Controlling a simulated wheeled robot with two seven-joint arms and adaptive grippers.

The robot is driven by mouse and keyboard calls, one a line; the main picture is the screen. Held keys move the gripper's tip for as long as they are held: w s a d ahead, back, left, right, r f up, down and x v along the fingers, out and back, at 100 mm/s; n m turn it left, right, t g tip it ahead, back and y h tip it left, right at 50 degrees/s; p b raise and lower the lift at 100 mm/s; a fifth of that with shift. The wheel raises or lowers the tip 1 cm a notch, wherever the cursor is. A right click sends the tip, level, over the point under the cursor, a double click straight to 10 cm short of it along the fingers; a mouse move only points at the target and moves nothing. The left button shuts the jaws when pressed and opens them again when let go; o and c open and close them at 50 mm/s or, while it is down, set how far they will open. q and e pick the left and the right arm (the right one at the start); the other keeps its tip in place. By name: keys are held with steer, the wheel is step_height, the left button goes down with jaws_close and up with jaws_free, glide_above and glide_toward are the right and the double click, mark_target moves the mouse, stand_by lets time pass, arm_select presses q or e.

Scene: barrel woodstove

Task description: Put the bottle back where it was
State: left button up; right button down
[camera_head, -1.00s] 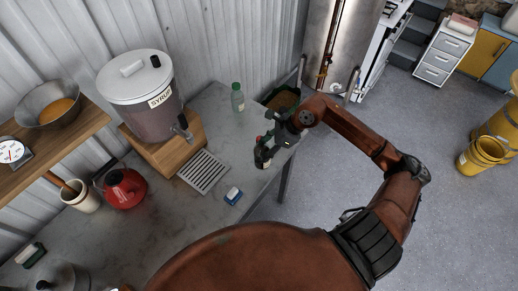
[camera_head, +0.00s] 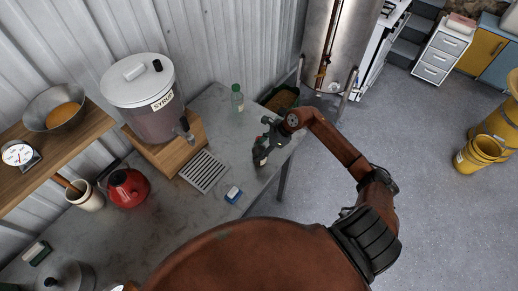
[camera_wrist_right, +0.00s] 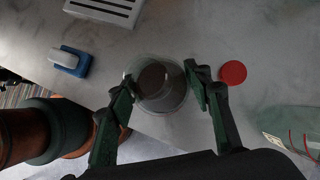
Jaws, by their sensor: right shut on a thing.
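A clear glass bottle (camera_wrist_right: 157,92) with a dark round patch inside is between the fingers of my right gripper (camera_wrist_right: 158,90) in the right wrist view, seen from above. In the head view my right gripper (camera_head: 264,146) is shut on this bottle (camera_head: 260,158) near the right edge of the grey worktop (camera_head: 222,122); whether its base touches the top I cannot tell. A second, greenish bottle with a green cap (camera_head: 237,98) stands near the wall. A flat red disc (camera_wrist_right: 233,73) lies right of the held bottle in the wrist view. My left gripper is not in view.
A drip grate (camera_head: 204,171) and a small blue-and-white block (camera_head: 233,195) lie left of my right gripper. A syrup dispenser (camera_head: 140,100) stands on a wooden block behind the grate. A red kettle (camera_head: 127,188) is further left. Bare worktop lies between grate and green-capped bottle.

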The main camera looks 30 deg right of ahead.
steer(key=shift+f, duration=0.1)
steer(key=c, duration=1)
jaws_free()
steer(key=b+v, duration=0.2)
steer(key=v, duration=1)
